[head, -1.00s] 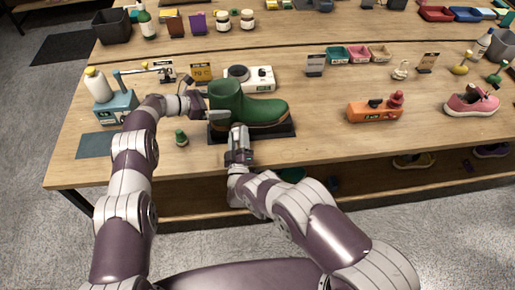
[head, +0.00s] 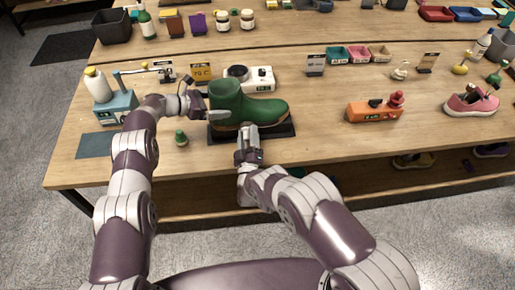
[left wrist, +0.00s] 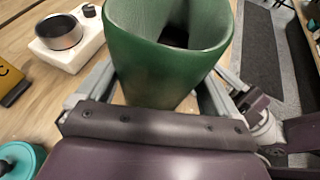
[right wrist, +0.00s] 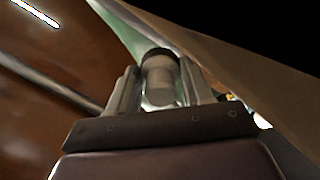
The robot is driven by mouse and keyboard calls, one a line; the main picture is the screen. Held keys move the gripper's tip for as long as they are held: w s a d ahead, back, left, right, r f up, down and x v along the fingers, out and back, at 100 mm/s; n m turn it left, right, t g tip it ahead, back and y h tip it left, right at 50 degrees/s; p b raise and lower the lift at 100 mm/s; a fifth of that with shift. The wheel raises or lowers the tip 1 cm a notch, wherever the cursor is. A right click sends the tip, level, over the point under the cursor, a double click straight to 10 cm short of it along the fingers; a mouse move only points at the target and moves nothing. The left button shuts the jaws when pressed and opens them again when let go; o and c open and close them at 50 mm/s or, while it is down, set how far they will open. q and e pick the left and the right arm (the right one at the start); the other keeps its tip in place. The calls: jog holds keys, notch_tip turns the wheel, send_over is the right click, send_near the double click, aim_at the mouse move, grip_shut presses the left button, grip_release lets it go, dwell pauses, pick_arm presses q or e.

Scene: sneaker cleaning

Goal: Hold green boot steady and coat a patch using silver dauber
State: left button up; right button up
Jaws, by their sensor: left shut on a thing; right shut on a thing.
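The green boot (head: 262,110) stands upright on a dark mat (head: 219,134), toe to the right. My left gripper (head: 207,103) is shut on the boot's shaft. In the left wrist view the shaft (left wrist: 150,65) is between its fingers. My right gripper (head: 247,139) is in front of the boot, low near its sole and the mat's front edge. It is shut on the silver dauber; in the right wrist view the dauber (right wrist: 160,85) is a pale cylinder with a dark end between the fingers. Whether the dauber touches the boot is hidden.
A blue device (head: 116,107) is farther left, and a white device (head: 262,79) is behind the boot. An orange device (head: 374,111) and a pink shoe (head: 472,103) are at right. The table is clear right of the mat.

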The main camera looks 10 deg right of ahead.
jog(key=a, duration=0.3)
jog(key=shift+s+a, duration=0.2)
jog(key=shift+a, duration=0.05)
jog(key=shift+w, duration=0.2)
jog(key=shift+d, duration=2.1)
jog(key=shift+s+a, duration=0.2)
jog(key=shift+a, duration=1.9)
